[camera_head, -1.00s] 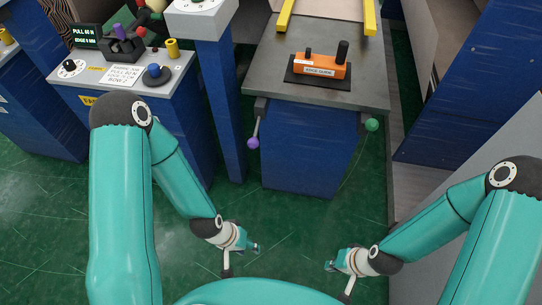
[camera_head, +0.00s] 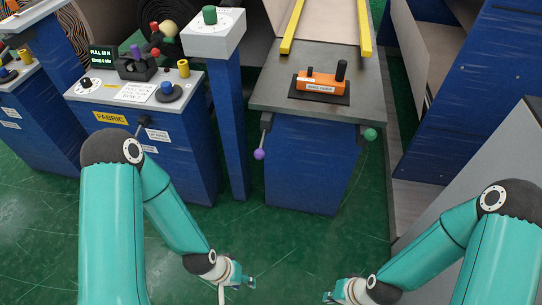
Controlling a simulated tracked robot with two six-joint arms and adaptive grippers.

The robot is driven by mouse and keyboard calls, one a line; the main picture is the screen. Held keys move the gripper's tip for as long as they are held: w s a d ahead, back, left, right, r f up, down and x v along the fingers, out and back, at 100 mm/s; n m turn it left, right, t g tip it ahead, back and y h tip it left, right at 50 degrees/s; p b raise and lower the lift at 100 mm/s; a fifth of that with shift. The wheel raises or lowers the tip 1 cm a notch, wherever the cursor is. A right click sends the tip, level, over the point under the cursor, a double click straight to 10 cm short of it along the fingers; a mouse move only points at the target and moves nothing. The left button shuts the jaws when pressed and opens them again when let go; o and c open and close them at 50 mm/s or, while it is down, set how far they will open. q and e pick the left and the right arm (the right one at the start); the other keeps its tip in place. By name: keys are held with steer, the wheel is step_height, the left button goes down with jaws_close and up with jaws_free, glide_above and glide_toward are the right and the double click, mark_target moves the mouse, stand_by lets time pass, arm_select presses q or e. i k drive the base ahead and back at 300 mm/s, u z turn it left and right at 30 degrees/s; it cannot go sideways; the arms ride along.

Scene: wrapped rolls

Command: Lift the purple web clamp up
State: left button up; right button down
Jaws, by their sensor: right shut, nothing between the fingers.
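The purple ball (camera_head: 259,154) of a lever hangs at the left side of the blue cabinet, just below its grey top; I take it for the web clamp. Its thin rod slopes up to the table's edge, and the ball points down. My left gripper (camera_head: 248,282) is low in the view, below the purple ball and well apart from it; its jaws are too small to read. My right gripper (camera_head: 328,297) is at the bottom edge, shut and empty, apart from the cabinet.
A green-knobbed lever (camera_head: 370,134) is on the cabinet's right side. An orange edge guide (camera_head: 320,83) sits on the grey tabletop (camera_head: 285,92). A blue post with a white dial box (camera_head: 213,42) and a control console (camera_head: 110,90) stand left. Green floor before the cabinet is clear.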

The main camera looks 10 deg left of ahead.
mark_target(259, 154)
steer(key=u, duration=0.1)
steer(key=i, duration=0.95)
steer(key=z, duration=0.1)
